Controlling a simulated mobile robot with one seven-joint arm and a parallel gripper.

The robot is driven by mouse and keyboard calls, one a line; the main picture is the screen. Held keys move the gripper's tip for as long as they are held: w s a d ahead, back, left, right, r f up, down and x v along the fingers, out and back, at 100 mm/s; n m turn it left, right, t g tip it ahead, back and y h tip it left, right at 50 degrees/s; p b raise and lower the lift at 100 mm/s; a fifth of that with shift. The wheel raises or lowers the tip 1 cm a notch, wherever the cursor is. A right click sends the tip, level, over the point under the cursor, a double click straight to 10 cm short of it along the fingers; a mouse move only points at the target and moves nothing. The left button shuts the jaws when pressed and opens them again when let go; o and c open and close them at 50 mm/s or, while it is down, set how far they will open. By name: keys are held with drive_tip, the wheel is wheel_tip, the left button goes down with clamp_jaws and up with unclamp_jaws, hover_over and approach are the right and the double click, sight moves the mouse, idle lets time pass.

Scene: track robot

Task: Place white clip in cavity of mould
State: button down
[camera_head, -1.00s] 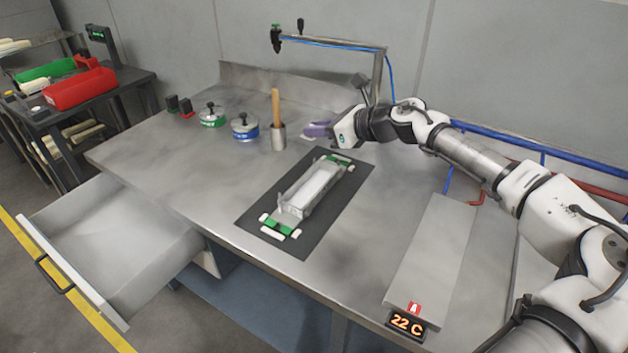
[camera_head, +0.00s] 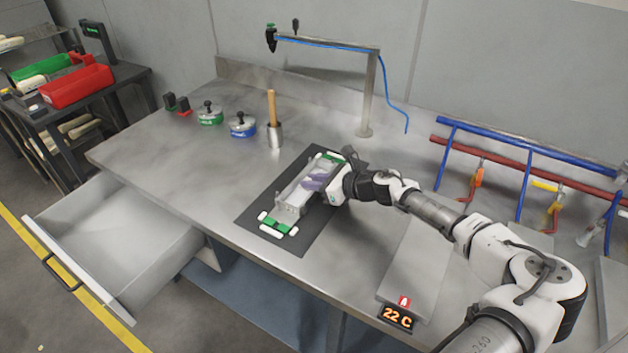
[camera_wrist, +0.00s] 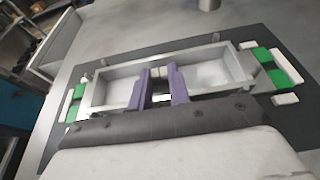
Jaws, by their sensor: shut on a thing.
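The grey mould (camera_head: 291,197) is a long open trough on a dark mat, with green blocks and white pieces at its ends. In the wrist view the mould (camera_wrist: 118,92) lies across the picture, with open cavity space left and right of my fingers. My gripper (camera_head: 318,182), with purple fingers, is over the middle of the mould. In the wrist view my gripper (camera_wrist: 161,86) points down into the cavity, its fingers a small gap apart. It is shut on a small white piece, the white clip (camera_wrist: 163,97), mostly hidden between the fingers. Contact with the cavity floor cannot be told.
The dark mat (camera_head: 307,236) lies under the mould. A pot with a wooden-handled tool (camera_head: 275,136), two lidded tins and a stand (camera_head: 370,95) are behind. A flat plate (camera_head: 412,262) and a "22 C" display (camera_head: 397,318) are at the front right. A drawer (camera_head: 125,240) is open at left.

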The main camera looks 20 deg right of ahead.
drive_tip(key=shift+s+f, duration=0.15)
drive_tip(key=shift+f, duration=0.2)
